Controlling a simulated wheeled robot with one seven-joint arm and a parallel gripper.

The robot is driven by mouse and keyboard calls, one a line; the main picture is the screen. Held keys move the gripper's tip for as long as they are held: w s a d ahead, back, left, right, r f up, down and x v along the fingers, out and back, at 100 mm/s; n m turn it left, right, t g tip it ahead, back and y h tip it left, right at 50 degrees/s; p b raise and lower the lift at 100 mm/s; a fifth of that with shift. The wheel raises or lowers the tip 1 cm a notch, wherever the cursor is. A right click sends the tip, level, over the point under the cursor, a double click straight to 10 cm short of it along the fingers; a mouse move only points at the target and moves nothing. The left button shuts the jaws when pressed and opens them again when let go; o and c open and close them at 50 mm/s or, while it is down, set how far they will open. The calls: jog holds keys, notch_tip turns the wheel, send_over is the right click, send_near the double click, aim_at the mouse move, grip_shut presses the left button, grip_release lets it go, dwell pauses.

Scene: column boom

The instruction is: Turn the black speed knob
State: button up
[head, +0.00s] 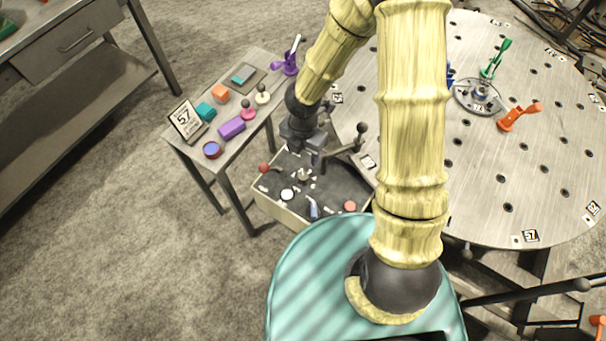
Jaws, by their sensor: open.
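The control box (269,207) has a dark top panel and pale sides, and stands on the floor beside the round table. Its panel carries a red ball-ended lever at the left, a white button, a small pale-topped control near the middle, a blue lever and a red button. I cannot pick out the black speed knob for certain; it may blend into the dark panel or lie behind my gripper. My gripper (317,157) is open, over the back part of the box. Nothing shows between its fingers. I cannot tell whether it touches the panel.
A grey side table (256,113) at the left holds coloured blocks, pegs and a card marked 57. A large perforated round table (476,180) fills the right. A dark ball-ended lever (361,128) rises close to my gripper's right. Open carpet lies at lower left.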

aim_at(303, 175)
notch_tip(303, 175, down, 12)
jog(key=b, duration=0.5)
jog(key=shift+f, duration=0.2)
jog(key=shift+c, duration=0.5)
jog(key=c, duration=0.9)
